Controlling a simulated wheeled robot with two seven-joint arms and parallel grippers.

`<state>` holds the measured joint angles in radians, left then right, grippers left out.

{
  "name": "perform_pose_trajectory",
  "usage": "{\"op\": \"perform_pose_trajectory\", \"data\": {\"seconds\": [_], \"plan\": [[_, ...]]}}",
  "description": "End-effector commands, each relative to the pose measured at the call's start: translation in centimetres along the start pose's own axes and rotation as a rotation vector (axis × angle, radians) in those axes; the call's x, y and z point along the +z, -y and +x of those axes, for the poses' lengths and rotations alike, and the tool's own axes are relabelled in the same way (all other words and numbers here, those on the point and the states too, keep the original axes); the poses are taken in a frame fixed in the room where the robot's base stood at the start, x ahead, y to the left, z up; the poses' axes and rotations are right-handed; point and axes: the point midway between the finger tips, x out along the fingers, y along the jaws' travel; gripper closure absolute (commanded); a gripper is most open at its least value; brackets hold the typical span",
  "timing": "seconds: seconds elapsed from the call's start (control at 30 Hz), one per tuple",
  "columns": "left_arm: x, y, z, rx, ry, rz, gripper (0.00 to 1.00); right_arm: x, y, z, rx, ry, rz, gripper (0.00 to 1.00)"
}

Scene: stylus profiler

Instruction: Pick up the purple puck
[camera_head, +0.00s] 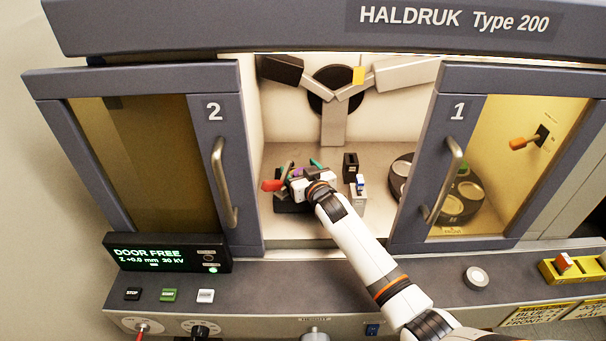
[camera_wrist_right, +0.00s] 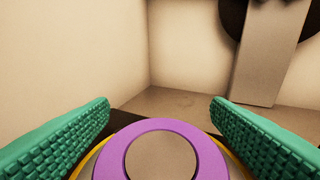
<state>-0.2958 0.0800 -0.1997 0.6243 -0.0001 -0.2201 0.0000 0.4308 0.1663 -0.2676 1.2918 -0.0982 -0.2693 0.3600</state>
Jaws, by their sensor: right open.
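The purple puck shows in the right wrist view as a purple ring (camera_wrist_right: 160,124) around a grey centre, with a yellow rim just outside it. In the head view only a small bit of purple (camera_head: 297,171) shows, mostly hidden by my right gripper. My right gripper (camera_head: 303,167) reaches into the middle opening of the machine. Its green ridged fingers stand apart on either side of the puck in the wrist view (camera_wrist_right: 160,108). Nothing is clamped between them, and I cannot tell whether either touches the puck. My left gripper is out of view.
A dark holder (camera_head: 289,206) with a red piece (camera_head: 271,185) lies under the gripper. A black block (camera_head: 350,166) and a white block with blue (camera_head: 358,199) stand to the right. Door 2 (camera_head: 230,150) and door 1 (camera_head: 420,190) flank the opening.

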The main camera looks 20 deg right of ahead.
Motion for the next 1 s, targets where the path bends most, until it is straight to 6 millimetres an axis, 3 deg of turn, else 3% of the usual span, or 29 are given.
{"op": "perform_pose_trajectory", "data": {"seconds": [0.23,0.53,0.83,1.0], "plan": [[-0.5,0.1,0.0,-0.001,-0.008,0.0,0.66,0.0,0.0,0.1,0.0,0.0,0.0,0.28],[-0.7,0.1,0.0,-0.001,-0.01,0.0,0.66,0.0,0.0,0.1,0.0,0.0,0.0,0.76],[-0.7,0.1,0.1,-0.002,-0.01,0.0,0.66,0.2,0.0,0.1,0.0,0.001,0.0,0.76],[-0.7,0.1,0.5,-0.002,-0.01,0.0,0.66,1.3,0.0,-0.1,0.0,0.004,0.0,0.76]]}}
